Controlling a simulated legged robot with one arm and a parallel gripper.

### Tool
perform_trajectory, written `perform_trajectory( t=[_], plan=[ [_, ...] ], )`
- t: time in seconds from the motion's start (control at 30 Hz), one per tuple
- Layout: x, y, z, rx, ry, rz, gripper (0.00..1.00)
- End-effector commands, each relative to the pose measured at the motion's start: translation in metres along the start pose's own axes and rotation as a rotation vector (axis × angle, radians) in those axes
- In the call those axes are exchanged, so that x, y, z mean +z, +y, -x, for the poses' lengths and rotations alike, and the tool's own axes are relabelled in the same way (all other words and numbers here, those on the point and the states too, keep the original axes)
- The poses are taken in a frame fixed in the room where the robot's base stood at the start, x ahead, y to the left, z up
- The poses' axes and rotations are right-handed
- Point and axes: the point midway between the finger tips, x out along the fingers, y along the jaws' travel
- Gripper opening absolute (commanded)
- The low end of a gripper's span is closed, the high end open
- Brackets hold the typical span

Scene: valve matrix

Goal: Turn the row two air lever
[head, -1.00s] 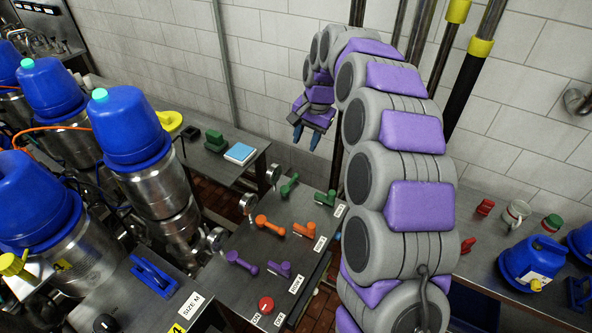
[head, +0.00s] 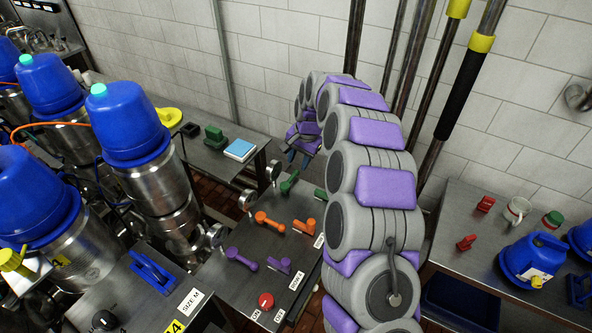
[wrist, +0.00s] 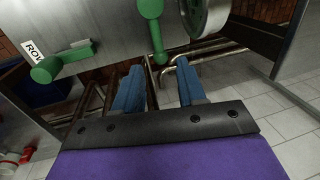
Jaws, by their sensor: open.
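The valve panel (head: 236,287) carries a purple, an orange and a green row of levers. The middle row has a long orange lever (head: 270,222) at left and a short orange lever (head: 304,226) at right; I cannot tell which is air. My gripper (head: 299,156) is open and empty, above and beyond the panel's far, green end. In the wrist view its blue fingertips (wrist: 159,84) are apart, near a long green lever (wrist: 154,30). The short green lever (wrist: 62,65) is left of them, beside a partly seen ROW label (wrist: 33,50).
Round gauges (head: 247,200) line the panel's left edge. Purple levers (head: 241,259) and a red knob (head: 265,301) are at its near end. Blue-capped metal canisters (head: 125,120) stand left. A side table (head: 455,228) stands right; a tiled wall lies behind.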

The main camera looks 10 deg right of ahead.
Motion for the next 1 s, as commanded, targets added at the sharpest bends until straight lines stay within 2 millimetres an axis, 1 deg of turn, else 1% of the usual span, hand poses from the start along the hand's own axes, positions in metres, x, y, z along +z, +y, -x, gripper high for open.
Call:
perform_trajectory(
  t=[0.03,0.1,0.3,0.43,0.7,0.77,1.0],
  plan=[
    [0.001,0.001,-0.011,0.003,-0.004,0.000,0.40],
    [0.001,0.001,-0.023,0.003,-0.002,0.000,0.40],
    [0.000,0.000,-0.044,0.000,0.000,0.001,0.40],
    [0.000,0.000,-0.050,0.000,0.000,0.001,0.40],
    [0.000,0.000,-0.051,0.000,0.000,0.000,0.40],
    [0.000,0.000,-0.051,0.000,0.000,0.000,0.35],
    [0.000,0.000,-0.051,0.000,0.000,0.000,0.12]
  ],
)
